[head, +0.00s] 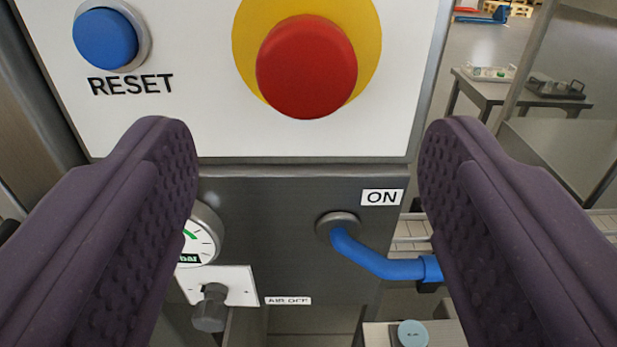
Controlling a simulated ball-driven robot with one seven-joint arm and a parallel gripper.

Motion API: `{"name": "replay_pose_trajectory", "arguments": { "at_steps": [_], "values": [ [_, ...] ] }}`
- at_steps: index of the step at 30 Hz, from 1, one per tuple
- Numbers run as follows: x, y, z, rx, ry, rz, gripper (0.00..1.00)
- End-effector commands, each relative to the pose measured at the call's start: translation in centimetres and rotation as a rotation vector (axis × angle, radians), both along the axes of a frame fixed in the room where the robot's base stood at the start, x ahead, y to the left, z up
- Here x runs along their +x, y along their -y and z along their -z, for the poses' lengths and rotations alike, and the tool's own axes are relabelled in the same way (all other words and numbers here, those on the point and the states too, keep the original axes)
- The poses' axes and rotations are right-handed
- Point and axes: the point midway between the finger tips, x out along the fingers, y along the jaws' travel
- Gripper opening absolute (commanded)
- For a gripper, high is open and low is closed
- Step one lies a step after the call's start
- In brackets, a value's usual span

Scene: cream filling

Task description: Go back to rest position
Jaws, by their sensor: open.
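My gripper (308,165) is open, with its two dark purple textured fingers wide apart at the left and right of the view. Nothing is between the fingers. Beyond them is a control panel (200,130) with a blue RESET button (105,39) at the upper left and a red push button (307,67) on a yellow disc (247,50) at the top middle. Below, a blue lever handle (375,258) leaves a round fitting beside an ON label (382,197). Its far end runs close to the right finger in the picture; I cannot tell whether they touch.
A pressure gauge (200,238), partly hidden by the left finger, sits above a plate with a dark knob (210,308). A small pale-blue-topped item (412,333) is at the bottom. At the upper right, a table (487,90) with trays stands behind clear panels, with open floor around it.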

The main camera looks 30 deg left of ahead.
Motion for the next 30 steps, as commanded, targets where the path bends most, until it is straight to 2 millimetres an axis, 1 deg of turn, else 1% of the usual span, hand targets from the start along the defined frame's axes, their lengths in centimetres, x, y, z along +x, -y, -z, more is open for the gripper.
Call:
{"name": "replay_pose_trajectory", "arguments": {
  "at_steps": [5, 7, 8, 11, 12, 14, 15, 17, 18, 21, 24, 27, 30],
  "values": [
    [0.1, 0.1, -0.2, -0.003, 0.003, 0.007, 0.72],
    [0.3, 0.9, -1.2, -0.019, 0.014, 0.047, 0.72],
    [0.4, 1.6, -2.0, -0.03, 0.02, 0.08, 0.72],
    [0.2, 5.4, -6.3, -0.08, 0.04, 0.251, 0.72],
    [-0.5, 7.4, -8.5, -0.095, 0.039, 0.333, 0.72],
    [-2.6, 10.3, -12.0, -0.107, 0.02, 0.448, 0.72],
    [-4.4, 12.0, -14.0, -0.107, -0.004, 0.511, 0.72],
    [-7.7, 13.9, -16.4, -0.101, -0.051, 0.576, 0.72],
    [-10.0, 14.8, -17.7, -0.092, -0.083, 0.601, 0.72],
    [-15.1, 15.8, -19.7, -0.076, -0.153, 0.614, 0.72],
    [-18.3, 16.0, -20.7, -0.069, -0.197, 0.601, 0.72],
    [-19.6, 15.9, -21.1, -0.068, -0.216, 0.591, 0.72],
    [-19.7, 15.9, -21.1, -0.068, -0.221, 0.589, 0.72]
  ]
}}
